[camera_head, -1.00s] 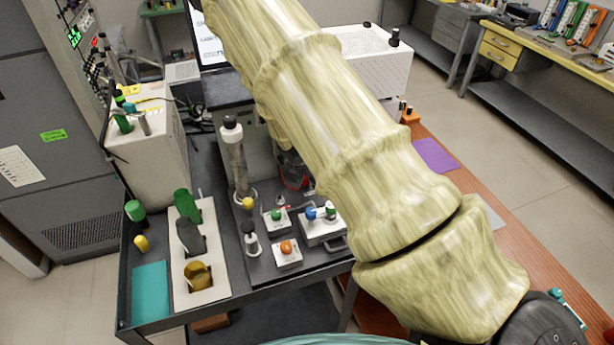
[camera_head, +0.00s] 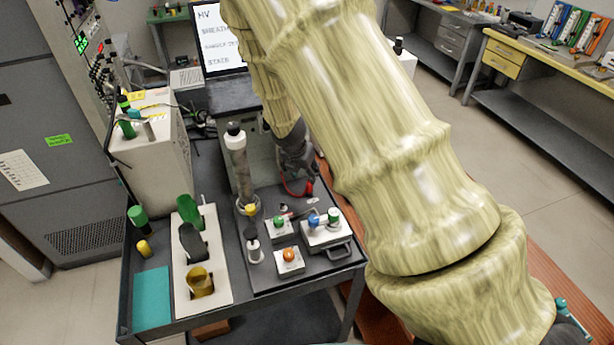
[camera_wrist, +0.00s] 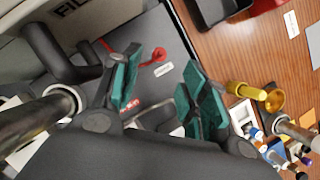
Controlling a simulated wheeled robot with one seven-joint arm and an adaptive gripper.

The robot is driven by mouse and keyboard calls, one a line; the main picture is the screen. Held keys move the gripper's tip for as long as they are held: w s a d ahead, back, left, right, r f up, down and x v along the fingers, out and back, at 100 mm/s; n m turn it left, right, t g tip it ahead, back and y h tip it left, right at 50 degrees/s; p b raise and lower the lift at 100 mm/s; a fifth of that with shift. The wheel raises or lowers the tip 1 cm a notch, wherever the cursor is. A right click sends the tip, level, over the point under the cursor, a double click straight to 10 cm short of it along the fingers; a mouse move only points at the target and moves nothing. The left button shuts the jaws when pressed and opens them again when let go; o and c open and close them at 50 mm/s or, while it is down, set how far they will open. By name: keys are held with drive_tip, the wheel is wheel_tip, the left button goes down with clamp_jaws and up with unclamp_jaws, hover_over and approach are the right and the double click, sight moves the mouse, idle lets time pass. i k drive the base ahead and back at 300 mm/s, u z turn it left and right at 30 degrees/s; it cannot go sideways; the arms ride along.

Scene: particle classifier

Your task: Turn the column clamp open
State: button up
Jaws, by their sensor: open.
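A grey upright column (camera_head: 241,165) with a black and white cap stands on the cart. A small yellow part (camera_head: 251,209) sits at its foot; I cannot tell for sure which part is the clamp. A dark tube with a white collar, perhaps this column, shows at the left of the wrist view (camera_wrist: 30,122). My gripper (camera_head: 296,165) is to the right of the column, apart from it. In the wrist view my gripper (camera_wrist: 160,90) has its teal pads apart with nothing between them. A red knob or lever (camera_wrist: 158,54) on a dark plate lies beyond the fingers.
A white tray (camera_head: 215,290) with green, grey and yellow pieces is at the cart's left. Small boxes with green, orange and blue knobs (camera_head: 289,262) stand in front of the column. A beige box (camera_head: 155,150) stands at the back left. A wooden surface (camera_wrist: 240,60) lies right.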

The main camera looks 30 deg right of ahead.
sight(251, 210)
drive_tip(key=k, duration=1)
